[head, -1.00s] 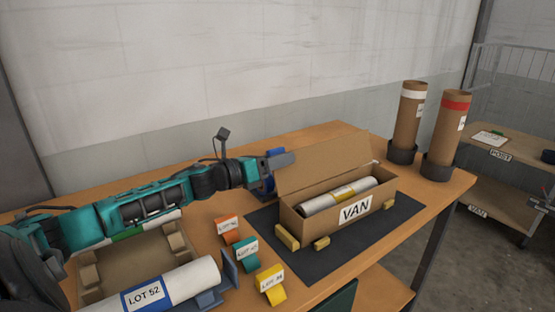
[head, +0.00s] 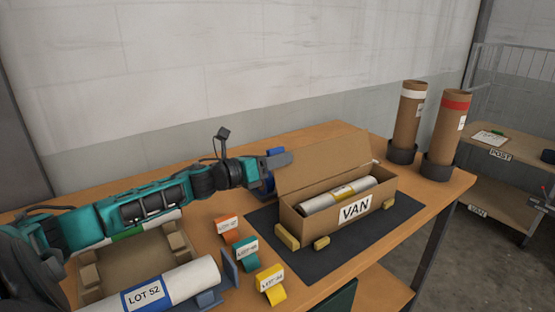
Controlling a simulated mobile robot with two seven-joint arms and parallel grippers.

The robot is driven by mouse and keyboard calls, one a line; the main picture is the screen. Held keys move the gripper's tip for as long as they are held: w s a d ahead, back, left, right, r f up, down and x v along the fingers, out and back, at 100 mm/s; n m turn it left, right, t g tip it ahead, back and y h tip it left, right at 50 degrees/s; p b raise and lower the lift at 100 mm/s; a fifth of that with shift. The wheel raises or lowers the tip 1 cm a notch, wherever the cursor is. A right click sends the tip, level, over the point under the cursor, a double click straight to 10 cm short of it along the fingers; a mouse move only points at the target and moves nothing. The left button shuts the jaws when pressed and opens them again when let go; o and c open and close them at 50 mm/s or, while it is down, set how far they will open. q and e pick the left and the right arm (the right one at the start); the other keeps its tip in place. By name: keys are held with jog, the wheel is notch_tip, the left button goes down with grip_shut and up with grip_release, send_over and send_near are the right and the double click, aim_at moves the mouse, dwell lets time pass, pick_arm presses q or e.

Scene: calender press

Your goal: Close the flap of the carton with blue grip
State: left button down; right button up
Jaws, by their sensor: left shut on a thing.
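The open carton (head: 303,217) with a white VAN label stands on a dark mat. A white roll (head: 330,197) with a yellow band lies inside it. The carton's flap (head: 325,162) stands raised along the back, leaning away from the opening. My left gripper (head: 277,161) is at the flap's left end, shut on the blue grip (head: 267,181), which is partly hidden behind the gripper. My right gripper is not in view.
Small yellow blocks (head: 287,237) sit against the carton's base. Orange, teal and yellow tags (head: 270,280) stand left of the dark mat (head: 375,230). A LOT 52 roll (head: 190,280) lies at front left. Two brown tubes (head: 445,130) stand at the right end of the table.

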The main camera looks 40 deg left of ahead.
aim_at(285, 182)
pick_arm(q)
jog(key=d+m, duration=0.1)
jog(key=d+m+b, duration=0.1)
jog(key=m, duration=0.1)
jog(key=s+d+r+m, duration=0.1)
jog(key=shift+m+b, duration=0.3)
jog(key=shift+b, duration=0.1)
jog(key=shift+s+d+m, duration=0.15)
jog(key=shift+d+m, duration=0.2)
jog(key=shift+m, duration=0.15)
jog(key=shift+s+d+r, duration=0.1)
jog(key=shift+s+d, duration=0.05)
jog(key=shift+d, duration=0.25)
jog(key=shift+d, duration=0.2)
jog(key=c, duration=1.1)
grip_release()
jog(key=shift+o, duration=0.3)
jog(key=shift+s+a, duration=0.1)
